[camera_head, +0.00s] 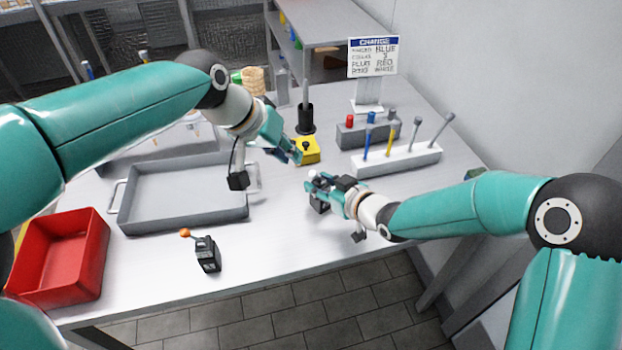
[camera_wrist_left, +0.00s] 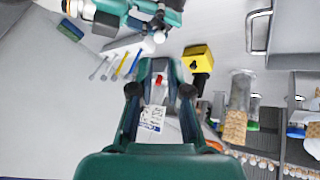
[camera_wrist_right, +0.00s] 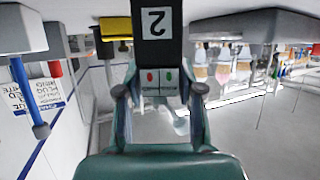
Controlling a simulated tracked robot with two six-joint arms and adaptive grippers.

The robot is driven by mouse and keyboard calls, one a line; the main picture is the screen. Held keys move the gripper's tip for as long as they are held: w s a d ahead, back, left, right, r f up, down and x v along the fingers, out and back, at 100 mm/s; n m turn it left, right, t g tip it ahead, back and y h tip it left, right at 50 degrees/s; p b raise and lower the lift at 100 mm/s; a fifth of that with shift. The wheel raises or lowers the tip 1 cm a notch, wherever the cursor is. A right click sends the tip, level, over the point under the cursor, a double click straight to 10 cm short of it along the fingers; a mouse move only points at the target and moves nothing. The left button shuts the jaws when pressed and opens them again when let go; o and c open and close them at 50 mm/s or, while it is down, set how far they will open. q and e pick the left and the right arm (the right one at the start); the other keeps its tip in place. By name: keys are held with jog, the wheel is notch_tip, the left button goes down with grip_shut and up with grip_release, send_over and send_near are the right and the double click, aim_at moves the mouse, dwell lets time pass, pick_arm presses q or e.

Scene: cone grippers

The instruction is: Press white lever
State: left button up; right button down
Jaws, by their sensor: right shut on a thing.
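A small black lever box (camera_head: 320,203) with a white ball knob (camera_head: 312,174) is at the right side of the table, partly hidden by my right gripper (camera_head: 328,188). My right gripper is shut on this box. The right wrist view shows the box (camera_wrist_right: 152,50) between the fingers, with a "2" label and red and green marks. In the left wrist view the white knob (camera_wrist_left: 159,37) shows ahead of my left fingertips. My left gripper (camera_head: 292,152) is partly open and empty, above the table near the yellow box (camera_head: 308,151), up and left of the white knob and apart from it.
Another black box (camera_head: 207,256) with an orange-knobbed lever stands at the front left. A grey tray (camera_head: 185,223) and a red bin (camera_head: 60,262) are at left. A white rack (camera_head: 397,160) of rods and a sign (camera_head: 373,57) stand behind. The front middle is clear.

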pick_arm(q)
jog(key=shift+s+d+f+n+g, duration=0.1)
jog(key=shift+s+n+g, duration=0.2)
jog(key=shift+s+n, duration=0.15)
grip_shut()
jog(key=w+a+f+n+g+h, duration=0.1)
jog(key=w+a+f+n+h, duration=0.1)
jog(key=a+n, duration=0.4)
jog(key=w+a+f+n+g+h, duration=0.1)
jog(key=a+f+n+h, duration=0.3)
jog(key=n, duration=0.7)
jog(key=shift+w+a+f+h, duration=0.35)
jog(key=shift+w+a+h, duration=0.35)
jog(key=shift+a+h, duration=0.4)
jog(key=shift+n, duration=0.25)
send_near(316, 177)
jog(key=w+d+f, duration=0.2)
jog(key=d+f, duration=0.1)
jog(key=d, duration=0.1)
jog(key=shift+d+f, duration=0.35)
